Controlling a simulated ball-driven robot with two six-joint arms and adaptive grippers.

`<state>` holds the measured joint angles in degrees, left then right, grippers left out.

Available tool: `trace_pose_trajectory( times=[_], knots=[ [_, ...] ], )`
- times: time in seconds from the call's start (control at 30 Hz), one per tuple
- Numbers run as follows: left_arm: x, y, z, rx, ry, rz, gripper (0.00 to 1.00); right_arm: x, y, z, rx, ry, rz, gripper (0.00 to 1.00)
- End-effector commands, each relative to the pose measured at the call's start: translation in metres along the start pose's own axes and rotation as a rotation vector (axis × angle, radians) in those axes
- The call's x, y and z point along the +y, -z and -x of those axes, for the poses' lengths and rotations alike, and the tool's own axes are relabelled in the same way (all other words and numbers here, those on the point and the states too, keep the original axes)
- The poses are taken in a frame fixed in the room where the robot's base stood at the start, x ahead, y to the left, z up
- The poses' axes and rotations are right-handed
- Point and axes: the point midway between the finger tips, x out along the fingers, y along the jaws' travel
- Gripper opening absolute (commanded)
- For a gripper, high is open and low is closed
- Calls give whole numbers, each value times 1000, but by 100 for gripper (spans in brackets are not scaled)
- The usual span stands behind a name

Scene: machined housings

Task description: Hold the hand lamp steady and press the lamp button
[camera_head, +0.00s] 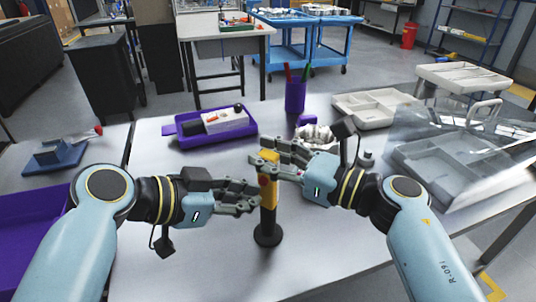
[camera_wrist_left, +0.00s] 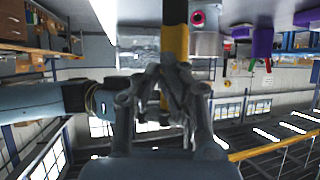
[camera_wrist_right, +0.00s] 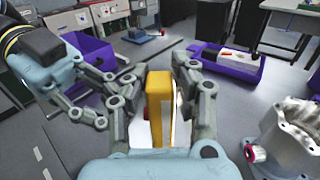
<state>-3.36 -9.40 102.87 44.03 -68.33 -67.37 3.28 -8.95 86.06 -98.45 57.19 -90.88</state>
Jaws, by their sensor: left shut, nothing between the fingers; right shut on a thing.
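The hand lamp (camera_head: 268,222) is yellow and black and stands upright on the grey table, its round black base down. It also shows in the left wrist view (camera_wrist_left: 175,42) and, as a yellow block, in the right wrist view (camera_wrist_right: 160,95). My right gripper (camera_head: 268,165) is shut on the lamp's upper end. My left gripper (camera_head: 254,200) is shut and empty, its fingertips right beside the lamp's left side below the right fingers; I cannot tell whether they touch.
A purple tray (camera_head: 172,130) with a white box stands behind. A purple pen cup (camera_head: 295,95), a machined housing (camera_wrist_right: 295,130) and pale divided trays (camera_head: 375,111) are behind and to the right. A clear sheet covers a grey tray (camera_head: 425,170).

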Motion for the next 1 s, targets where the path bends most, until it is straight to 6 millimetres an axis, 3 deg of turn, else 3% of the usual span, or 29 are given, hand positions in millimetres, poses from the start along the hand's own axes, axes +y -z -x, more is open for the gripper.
trace_pose_trajectory(
  times=[0.6,1.0],
  knots=[
    [24,-25,46,-2,1,0,0,0,0,0,0,0,1,0],
    [26,-26,48,0,0,0,0,0,0,0,0,0,1,0]
  ],
)
